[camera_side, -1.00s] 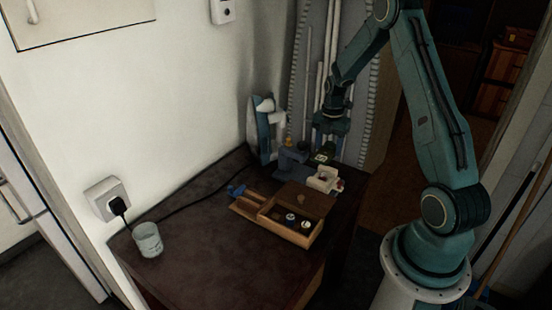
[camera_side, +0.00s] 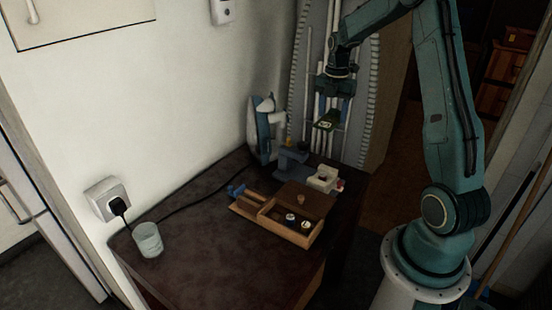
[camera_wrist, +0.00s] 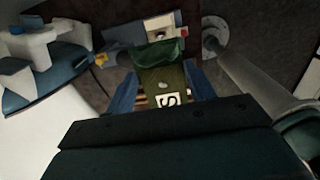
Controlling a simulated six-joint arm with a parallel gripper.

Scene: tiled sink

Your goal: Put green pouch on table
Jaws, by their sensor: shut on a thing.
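The green pouch (camera_side: 327,121) hangs in my gripper (camera_side: 329,105), which is shut on it above the back of the table. In the wrist view the green pouch (camera_wrist: 163,75) sits between the two blue fingers of my gripper (camera_wrist: 163,92) and shows a white label with a dark mark. The dark brown table (camera_side: 210,225) stands below and to the left, against the white wall. The pouch is apart from the table and the things on it.
A sewing machine (camera_side: 291,158) and an upright iron (camera_side: 262,130) stand at the table's back. A wooden box (camera_side: 293,232) with small items lies mid-table. A glass (camera_side: 148,240) stands front left. The table between glass and box is largely clear.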

